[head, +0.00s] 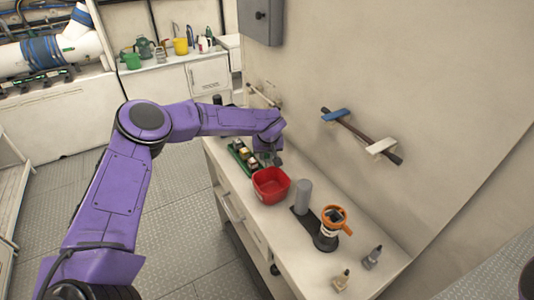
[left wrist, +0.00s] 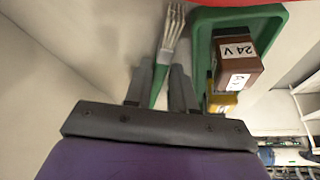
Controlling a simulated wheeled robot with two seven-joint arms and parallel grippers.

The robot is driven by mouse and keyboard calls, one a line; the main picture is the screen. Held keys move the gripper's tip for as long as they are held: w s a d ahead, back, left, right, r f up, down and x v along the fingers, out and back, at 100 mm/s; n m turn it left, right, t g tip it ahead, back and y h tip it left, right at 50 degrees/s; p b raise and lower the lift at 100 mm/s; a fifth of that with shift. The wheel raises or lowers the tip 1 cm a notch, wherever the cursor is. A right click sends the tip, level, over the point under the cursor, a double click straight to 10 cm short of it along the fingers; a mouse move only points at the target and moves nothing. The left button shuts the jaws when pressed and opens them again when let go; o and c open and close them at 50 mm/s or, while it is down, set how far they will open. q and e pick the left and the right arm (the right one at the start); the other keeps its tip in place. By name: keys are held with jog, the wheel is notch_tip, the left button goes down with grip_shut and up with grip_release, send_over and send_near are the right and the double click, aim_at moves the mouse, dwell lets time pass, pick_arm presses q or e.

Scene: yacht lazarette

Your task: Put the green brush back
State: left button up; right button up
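The green brush (left wrist: 157,84) shows in the left wrist view, with a green handle and a pale, tined-looking head at the top. My left gripper (left wrist: 160,78) has its two grey fingers close on either side of the handle and appears shut on it. In the head view my left gripper (head: 270,155) is over the counter, just behind the red bin, partly hidden by my purple wrist. The brush cannot be made out clearly there. My right gripper is not in view.
A green tray (head: 235,150) with several boxes lies beside the gripper. A red bin (head: 270,187), grey cylinder (head: 304,193), orange-topped jar (head: 328,236) and two small bottles stand on the counter (head: 290,255). A wall rail (head: 358,132) carries blue and white pieces.

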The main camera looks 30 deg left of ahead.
pick_arm(q)
jog(key=shift+o, duration=0.9)
